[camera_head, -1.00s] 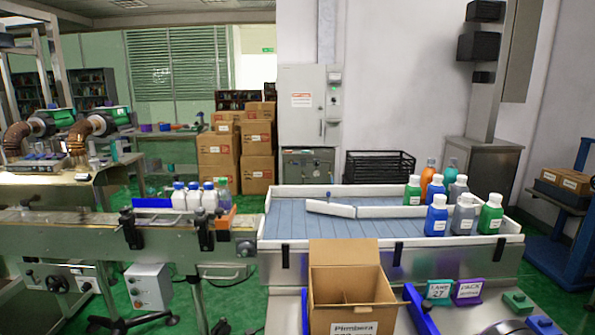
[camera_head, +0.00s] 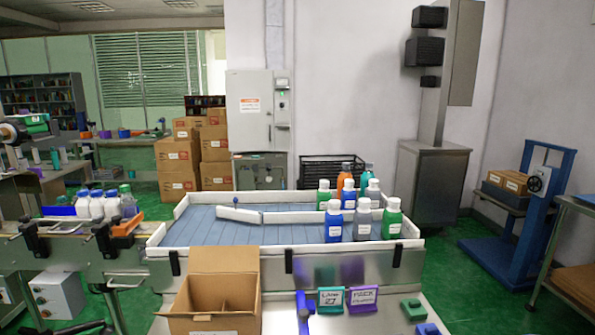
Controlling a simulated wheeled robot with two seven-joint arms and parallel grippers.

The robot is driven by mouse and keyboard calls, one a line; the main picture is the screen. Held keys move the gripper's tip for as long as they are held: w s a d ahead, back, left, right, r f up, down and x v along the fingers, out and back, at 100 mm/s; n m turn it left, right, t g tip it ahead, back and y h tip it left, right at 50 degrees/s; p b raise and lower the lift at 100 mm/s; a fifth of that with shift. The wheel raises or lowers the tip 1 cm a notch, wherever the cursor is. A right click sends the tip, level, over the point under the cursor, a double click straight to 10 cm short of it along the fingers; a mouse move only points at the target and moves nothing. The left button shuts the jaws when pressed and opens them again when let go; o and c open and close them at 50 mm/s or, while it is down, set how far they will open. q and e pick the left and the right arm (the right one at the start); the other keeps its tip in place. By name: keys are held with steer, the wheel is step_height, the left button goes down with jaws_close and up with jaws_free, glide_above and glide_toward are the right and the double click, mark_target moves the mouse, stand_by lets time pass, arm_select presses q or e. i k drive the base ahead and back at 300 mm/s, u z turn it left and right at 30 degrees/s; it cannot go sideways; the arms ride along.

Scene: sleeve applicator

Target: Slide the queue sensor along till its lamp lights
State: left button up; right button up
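Neither of my grippers shows in the head view. No part is clearly recognisable as the queue sensor, and I see no lit lamp on the line. Black upright brackets (camera_head: 104,242) stand on the near side of the conveyor (camera_head: 65,252) at the left; I cannot tell whether one of them carries the sensor. White bottles with blue caps (camera_head: 96,206) and a grey bottle with a green cap (camera_head: 128,203) stand in a row on the conveyor. An orange piece (camera_head: 127,226) lies beside them at the conveyor's right end.
A blue-surfaced table with white rims (camera_head: 200,232) adjoins the conveyor; several coloured bottles (camera_head: 362,221) stand at its right end. An open carton (camera_head: 212,300), two signs (camera_head: 331,298) and a green block (camera_head: 412,308) are in front. A blue lift stand (camera_head: 515,235) stands right, beyond green floor.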

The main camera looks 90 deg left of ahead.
mark_target(88, 184)
steer(key=i, duration=2.7)
steer(key=u, duration=2.7)
steer(key=i, duration=4.2)
steer(key=u, duration=2)
steer(key=i, duration=2.25)
